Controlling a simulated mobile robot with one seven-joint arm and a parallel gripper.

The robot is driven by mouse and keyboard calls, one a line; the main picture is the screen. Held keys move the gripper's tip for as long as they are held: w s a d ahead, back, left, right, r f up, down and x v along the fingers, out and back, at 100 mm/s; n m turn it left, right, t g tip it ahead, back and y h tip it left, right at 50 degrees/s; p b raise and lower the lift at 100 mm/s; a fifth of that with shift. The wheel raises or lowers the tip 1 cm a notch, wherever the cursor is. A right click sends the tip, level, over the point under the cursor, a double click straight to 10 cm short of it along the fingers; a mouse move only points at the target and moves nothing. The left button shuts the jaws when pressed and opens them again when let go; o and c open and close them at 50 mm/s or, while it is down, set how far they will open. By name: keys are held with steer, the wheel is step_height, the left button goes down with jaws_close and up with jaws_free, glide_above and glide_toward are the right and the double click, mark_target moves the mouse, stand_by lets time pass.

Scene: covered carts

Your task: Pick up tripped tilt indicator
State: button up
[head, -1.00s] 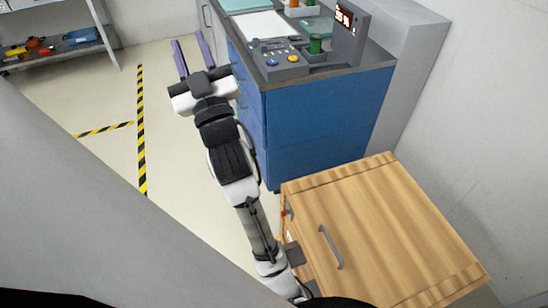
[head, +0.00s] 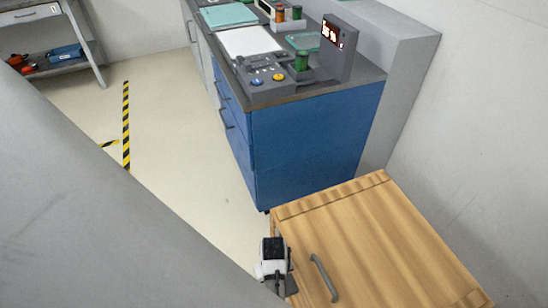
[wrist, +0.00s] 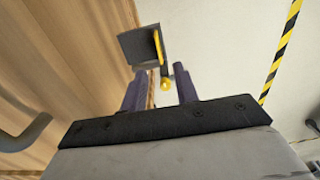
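My gripper (wrist: 160,88) shows in the wrist view with its two purple fingers apart. A small yellow knob (wrist: 165,84) appears between the fingertips, with a yellow strip (wrist: 157,46) above it. A dark grey plate (wrist: 139,46) lies beside the strip, against the wooden cart's side. These parts may belong to a tilt indicator, but no tripped marking can be read. I see no contact between fingers and knob.
The wooden cart (head: 365,235) has a grey handle (head: 323,278) on its upper face. A blue cabinet (head: 310,140) stands behind it, bearing a button box (head: 262,80) and a display (head: 340,45). Open floor with striped tape (head: 126,125) lies left.

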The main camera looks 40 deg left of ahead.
steer(key=f, duration=1.1)
steer(key=shift+w+f, duration=0.2)
steer(key=shift+f, duration=0.2)
jaws_close()
